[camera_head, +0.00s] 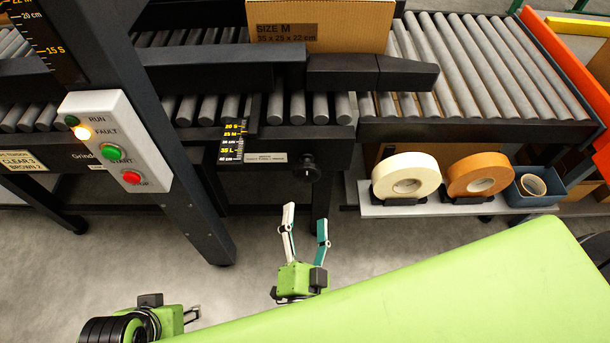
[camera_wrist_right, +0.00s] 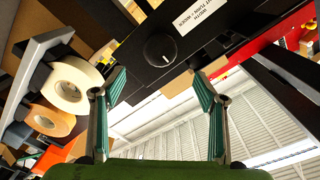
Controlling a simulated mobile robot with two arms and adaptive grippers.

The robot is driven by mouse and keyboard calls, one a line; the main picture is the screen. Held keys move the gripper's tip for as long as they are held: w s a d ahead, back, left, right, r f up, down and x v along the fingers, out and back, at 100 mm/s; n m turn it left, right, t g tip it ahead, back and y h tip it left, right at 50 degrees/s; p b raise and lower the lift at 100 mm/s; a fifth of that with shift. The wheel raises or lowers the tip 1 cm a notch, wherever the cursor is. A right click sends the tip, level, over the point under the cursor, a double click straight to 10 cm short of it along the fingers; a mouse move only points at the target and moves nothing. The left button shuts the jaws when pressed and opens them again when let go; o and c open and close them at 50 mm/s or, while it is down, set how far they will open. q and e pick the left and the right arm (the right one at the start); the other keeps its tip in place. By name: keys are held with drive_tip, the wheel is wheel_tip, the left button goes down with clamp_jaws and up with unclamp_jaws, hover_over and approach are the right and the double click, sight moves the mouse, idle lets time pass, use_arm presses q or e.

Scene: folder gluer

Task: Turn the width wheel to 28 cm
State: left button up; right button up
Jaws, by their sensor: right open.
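The width wheel (camera_head: 305,168) is a round black knob on the front of the black machine frame. It also shows in the right wrist view (camera_wrist_right: 159,50), with a white mark on its face. My right gripper (camera_head: 306,216) is open and empty, below and in front of the wheel and apart from it. In the right wrist view the wheel lies just beyond the gap between its fingertips (camera_wrist_right: 158,76). The width scale (camera_head: 232,140) is left of the wheel; its exact reading is too small to tell. My left gripper (camera_head: 192,315) is low at the left, partly hidden, away from the wheel.
A label plate (camera_head: 266,158) sits beside the wheel. A control box (camera_head: 115,142) with its amber lamp lit is on the left post. A cardboard box (camera_head: 320,25) stands above on the rollers. A shelf (camera_head: 420,208) at right holds tape rolls. Floor below the wheel is clear.

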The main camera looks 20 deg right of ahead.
sight(308, 177)
drive_tip(key=b+x, duration=0.1)
drive_tip(key=x, duration=1.2)
drive_tip(key=shift+w+d, duration=0.15)
drive_tip(key=c, duration=1.1)
